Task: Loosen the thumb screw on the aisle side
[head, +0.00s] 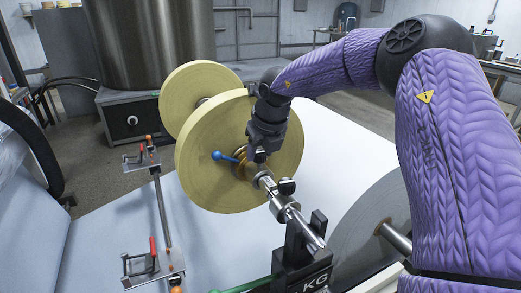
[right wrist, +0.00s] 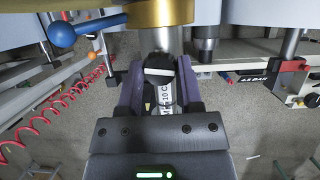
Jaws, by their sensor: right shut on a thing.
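My right gripper (head: 259,158) reaches down to the steel shaft (head: 284,205) beside the front yellow roll (head: 214,170). In the right wrist view its two purple-grey fingers (right wrist: 160,78) are closed around a small dark knob with a pale band (right wrist: 158,66), which looks like the thumb screw. The knob sits next to the brass collar (right wrist: 162,12), over the shaft. In the head view the gripper hides the knob. A blue-ended lever (head: 222,156) sticks out from the collar; its blue ball also shows in the right wrist view (right wrist: 62,34). My left gripper is not in view.
A second yellow roll (head: 190,92) stands behind. A black clamp-like holder (head: 287,187) sits on the shaft near the black stand (head: 300,255). A grey roll (head: 365,225) is at right. A rail with red-handled clamps (head: 160,205) stands left. White sheet lies below.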

